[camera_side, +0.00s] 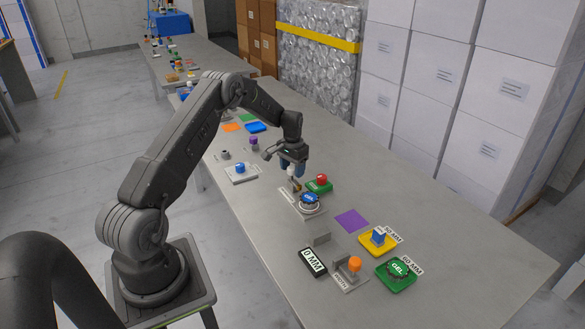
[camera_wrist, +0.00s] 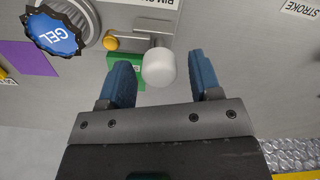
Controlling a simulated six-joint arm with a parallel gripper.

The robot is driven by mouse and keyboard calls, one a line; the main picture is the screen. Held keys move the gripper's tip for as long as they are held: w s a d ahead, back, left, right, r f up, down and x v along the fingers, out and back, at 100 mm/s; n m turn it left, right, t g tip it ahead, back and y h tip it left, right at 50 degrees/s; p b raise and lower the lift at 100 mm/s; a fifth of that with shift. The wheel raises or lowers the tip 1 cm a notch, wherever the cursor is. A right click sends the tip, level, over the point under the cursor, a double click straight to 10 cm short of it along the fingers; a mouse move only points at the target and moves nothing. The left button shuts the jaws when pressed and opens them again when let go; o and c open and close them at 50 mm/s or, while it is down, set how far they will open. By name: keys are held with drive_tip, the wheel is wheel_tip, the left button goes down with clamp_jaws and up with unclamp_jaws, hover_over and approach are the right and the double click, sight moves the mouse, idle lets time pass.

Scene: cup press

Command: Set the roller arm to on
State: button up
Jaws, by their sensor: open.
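The roller arm shows in the wrist view as a white rounded roller (camera_wrist: 158,68) on a metal bar, with a yellow knob (camera_wrist: 110,43) at the bar's other side. My gripper (camera_wrist: 159,62) is open, its two blue fingers on either side of the roller with gaps at both. I cannot tell whether the roller arm is on.
A red button on a green base (camera_side: 319,186) stands just right of my gripper. A blue button (camera_side: 240,168) is at left.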

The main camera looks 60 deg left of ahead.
sight(297, 182)
clamp_jaws()
drive_tip(key=shift+d, duration=1.5)
unclamp_jaws()
drive_tip(key=shift+r, duration=0.1)
wheel_tip(297, 182, up, 14)
